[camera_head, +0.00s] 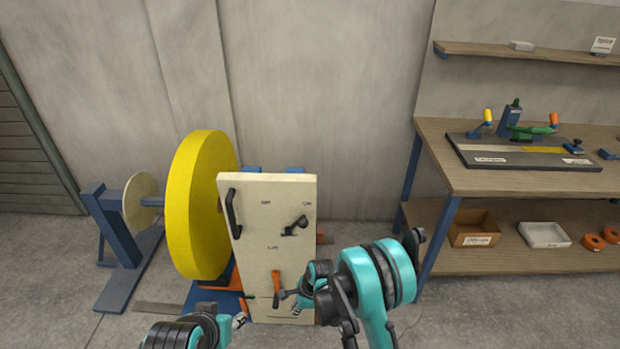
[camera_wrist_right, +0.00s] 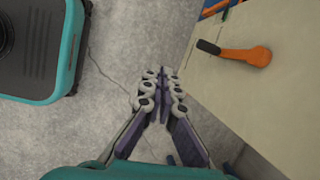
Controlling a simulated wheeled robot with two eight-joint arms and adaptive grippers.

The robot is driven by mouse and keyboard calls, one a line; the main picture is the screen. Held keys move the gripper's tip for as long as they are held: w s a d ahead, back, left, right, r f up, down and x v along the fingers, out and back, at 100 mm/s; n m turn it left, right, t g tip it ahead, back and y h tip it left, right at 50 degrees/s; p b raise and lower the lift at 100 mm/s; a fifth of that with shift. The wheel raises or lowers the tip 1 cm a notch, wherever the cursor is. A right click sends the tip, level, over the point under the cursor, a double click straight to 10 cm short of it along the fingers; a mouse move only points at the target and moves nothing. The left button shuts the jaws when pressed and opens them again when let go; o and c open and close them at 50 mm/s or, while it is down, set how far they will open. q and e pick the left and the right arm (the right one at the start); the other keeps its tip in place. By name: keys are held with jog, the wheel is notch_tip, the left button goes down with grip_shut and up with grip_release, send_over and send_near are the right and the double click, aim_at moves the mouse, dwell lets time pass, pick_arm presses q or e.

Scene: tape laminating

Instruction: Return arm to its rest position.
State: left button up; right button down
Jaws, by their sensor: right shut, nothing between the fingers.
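My right arm (camera_head: 385,275) reaches in from the lower right. Its gripper (camera_head: 297,309) is in front of the lower part of a cream panel (camera_head: 266,215), near an orange-handled lever (camera_head: 276,284). In the right wrist view, my right gripper (camera_wrist_right: 161,85) has its fingers together with nothing between them, over grey floor. There the orange lever (camera_wrist_right: 245,55) on the panel lies to the right, apart from the fingers. My left gripper (camera_head: 239,321) shows only in small part at the bottom edge of the head view; its finger opening cannot be made out.
A large yellow tape roll (camera_head: 200,215) stands on a blue stand (camera_head: 118,245) left of the panel. The panel has a black handle (camera_head: 233,213) and a black knob (camera_head: 297,226). A wooden workbench (camera_head: 455,178) stands at right. Floor between panel and bench is clear.

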jog(key=s+d+r+n+t, duration=0.1)
jog(key=d+r+n, duration=0.25)
jog(key=r, duration=0.45)
jog(key=s+d+r+n+t+h, duration=0.1)
jog(key=d+r+n, duration=0.1)
jog(key=d+r, duration=0.35)
jog(key=s+d+r+n+t, duration=0.1)
jog(key=s+d+r+n, duration=0.15)
jog(key=r, duration=0.75)
jog(key=s+d+r+n+t+h, duration=0.1)
jog(key=s+d+r+n, duration=0.2)
jog(key=s, duration=0.4)
jog(key=s+d+r+n+t+h, duration=0.1)
jog(key=s+d+r+n+t, duration=0.1)
jog(key=s+d+r+n, duration=0.2)
jog(key=s+d+n, duration=0.1)
jog(key=s+d, duration=0.2)
jog(key=d, duration=0.1)
jog(key=shift+s+n+h, duration=0.2)
jog(key=shift+n+h, duration=0.1)
jog(key=shift+n, duration=0.1)
jog(key=shift+r, duration=0.15)
